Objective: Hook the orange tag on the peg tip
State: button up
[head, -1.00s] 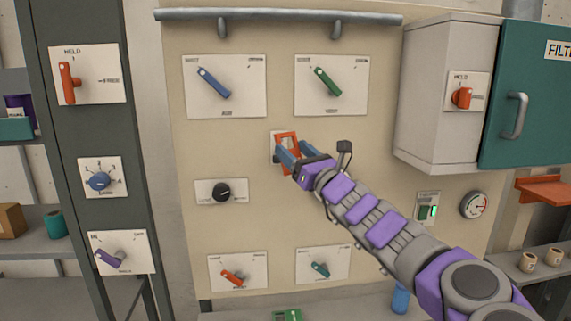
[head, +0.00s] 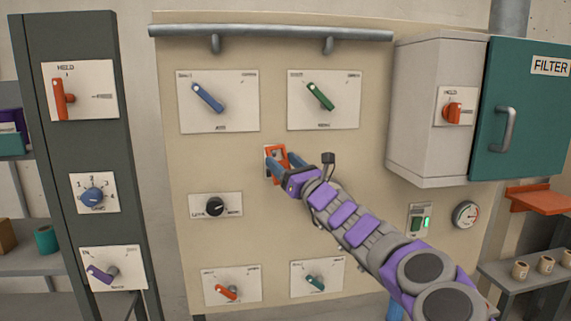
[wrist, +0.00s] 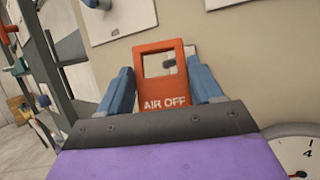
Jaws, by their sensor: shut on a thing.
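The orange tag (wrist: 164,104) reads "AIR OFF" and has a rectangular window near its top. My gripper (wrist: 164,92) is shut on the tag, with one blue finger at each side. In the head view the orange tag (head: 277,158) is in front of a small pale plate (head: 268,152) at the middle of the beige panel, and my gripper (head: 279,166) comes to it from the lower right. Whether the tag touches the plate or a peg is not clear.
The beige panel (head: 275,235) carries a blue lever (head: 208,97), a green lever (head: 319,96), a black knob (head: 215,206) and lower levers. A grey rail (head: 270,32) runs along its top. A grey cabinet (head: 435,110) juts out at the right.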

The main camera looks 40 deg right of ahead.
aim_at(282, 162)
jog(key=shift+w+d+f+p, duration=0.1)
jog(key=shift+w+d+p, duration=0.3)
jog(key=shift+w, duration=0.4)
jog(key=shift+w+d+p, duration=0.3)
jog(key=shift+w+d, duration=0.1)
jog(key=shift+w, duration=0.35)
jog(key=shift+w+d+f, duration=0.2)
jog(key=shift+w, duration=0.05)
jog(key=shift+f+p, duration=0.1)
jog(key=shift+p, duration=0.35)
jog(key=shift+f, duration=0.15)
jog(key=o, duration=0.7)
jog(key=shift+o, duration=1.3)
jog(key=shift+w+d+f, duration=0.1)
jog(key=shift+w+d, duration=0.05)
jog(key=shift+w, duration=0.1)
jog(key=shift+o, duration=0.8)
jog(key=shift+s, duration=0.1)
